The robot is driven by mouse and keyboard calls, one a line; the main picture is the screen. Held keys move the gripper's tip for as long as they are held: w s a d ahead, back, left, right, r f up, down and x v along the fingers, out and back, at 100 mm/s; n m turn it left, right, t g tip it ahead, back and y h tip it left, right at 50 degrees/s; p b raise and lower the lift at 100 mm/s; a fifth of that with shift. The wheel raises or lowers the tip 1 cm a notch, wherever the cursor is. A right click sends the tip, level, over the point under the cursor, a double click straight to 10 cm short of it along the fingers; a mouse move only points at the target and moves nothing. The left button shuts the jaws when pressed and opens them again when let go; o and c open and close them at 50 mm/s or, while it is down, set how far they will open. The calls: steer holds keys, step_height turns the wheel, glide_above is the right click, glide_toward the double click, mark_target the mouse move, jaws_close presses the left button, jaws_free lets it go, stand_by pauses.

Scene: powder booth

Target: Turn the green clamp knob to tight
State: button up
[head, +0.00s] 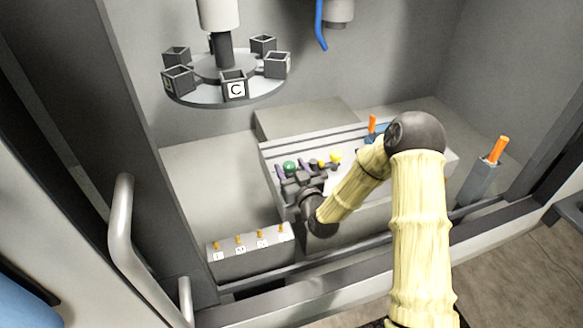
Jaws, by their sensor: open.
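The green clamp knob (289,167) is a small round green knob at the left end of a grey stepped block (385,207) inside the booth. My gripper (292,182) is dark grey and reaches in from the right, just in front of the knob in the picture. It is open; I see nothing held in it. The fingertips are small and dark here, so I cannot tell whether they touch the knob. The knob's lower part and mount are partly hidden by the gripper. The knob's tight or loose marking is too small to read.
A carousel (190,95) with several cups hangs above left. A switch box (250,262) stands front left. An orange-handled tool (498,149) stands at right. The booth's front sill (300,298) runs below my arm.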

mark_target(290, 168)
steer(key=c, duration=1)
steer(key=shift+a+h+b, duration=0.1)
steer(key=shift+h+b, duration=0.2)
steer(key=shift+b, duration=0.05)
steer(key=shift+a+f+m+t+h+b, duration=0.1)
steer(key=shift+m+t+h+b, duration=0.55)
steer(key=shift+m+h, duration=0.3)
steer(key=shift+m+h+b, duration=0.5)
steer(key=shift+m+h, duration=0.05)
steer(key=shift+h, duration=0.4)
steer(key=o, duration=1)
steer(key=shift+r, duration=0.2)
step_height(290, 168, up, 10)
steer(key=shift+f+b, duration=0.1)
steer(key=shift+b, duration=0.35)
